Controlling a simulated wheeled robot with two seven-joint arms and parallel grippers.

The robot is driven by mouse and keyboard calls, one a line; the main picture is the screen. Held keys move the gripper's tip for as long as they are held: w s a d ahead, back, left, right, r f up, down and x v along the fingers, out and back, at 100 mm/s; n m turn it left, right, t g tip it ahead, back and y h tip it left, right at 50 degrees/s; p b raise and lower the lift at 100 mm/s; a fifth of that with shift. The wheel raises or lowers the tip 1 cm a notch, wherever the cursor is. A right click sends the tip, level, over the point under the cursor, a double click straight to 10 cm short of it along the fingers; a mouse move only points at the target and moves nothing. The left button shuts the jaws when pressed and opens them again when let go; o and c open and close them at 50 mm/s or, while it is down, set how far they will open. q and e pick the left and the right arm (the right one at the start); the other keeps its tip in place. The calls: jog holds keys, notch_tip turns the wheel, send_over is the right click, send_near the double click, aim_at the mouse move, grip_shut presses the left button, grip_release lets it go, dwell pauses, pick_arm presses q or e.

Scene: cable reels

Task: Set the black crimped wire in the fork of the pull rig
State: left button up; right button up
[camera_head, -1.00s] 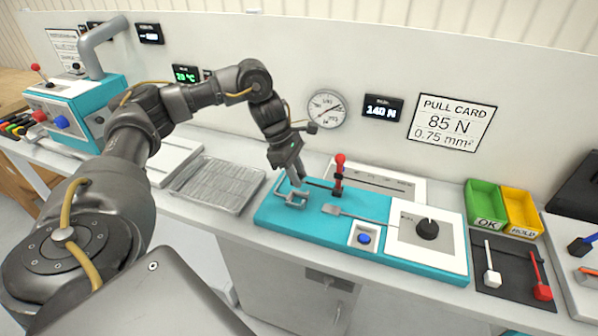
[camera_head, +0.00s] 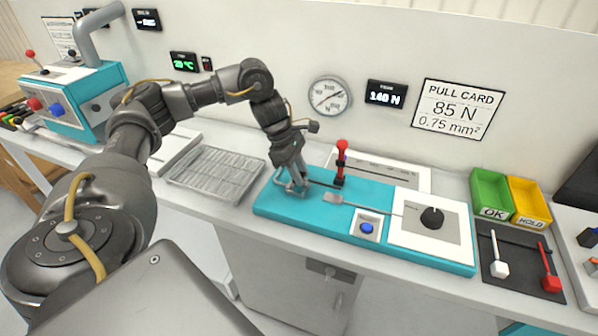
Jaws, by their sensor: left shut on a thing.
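The pull rig is a teal bench unit (camera_head: 300,212) in the middle of the head view. Its grey metal fork (camera_head: 288,190) stands at the left end, and a flat grey clamp piece (camera_head: 334,197) lies to the right of it. My left gripper (camera_head: 297,186) points down at the fork, low over the rig, and is shut on the black crimped wire. The wire itself is mostly hidden by the fingers and too small to make out. I cannot tell whether it sits between the fork's prongs. My right gripper is not in view.
A red-knobbed lever (camera_head: 341,160) stands just right of my gripper. The rig also has a blue button (camera_head: 367,228) and a black dial (camera_head: 432,217). A ribbed grey tray (camera_head: 214,175) lies to the left. Green (camera_head: 491,194) and yellow bins (camera_head: 529,203) stand at right.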

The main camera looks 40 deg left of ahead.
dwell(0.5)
pick_arm(q)
jog(key=shift+f, duration=0.15)
jog(key=shift+f+b, duration=0.65)
jog(key=shift+f, duration=0.1)
jog(key=o, duration=1.1)
jog(key=shift+r, duration=0.1)
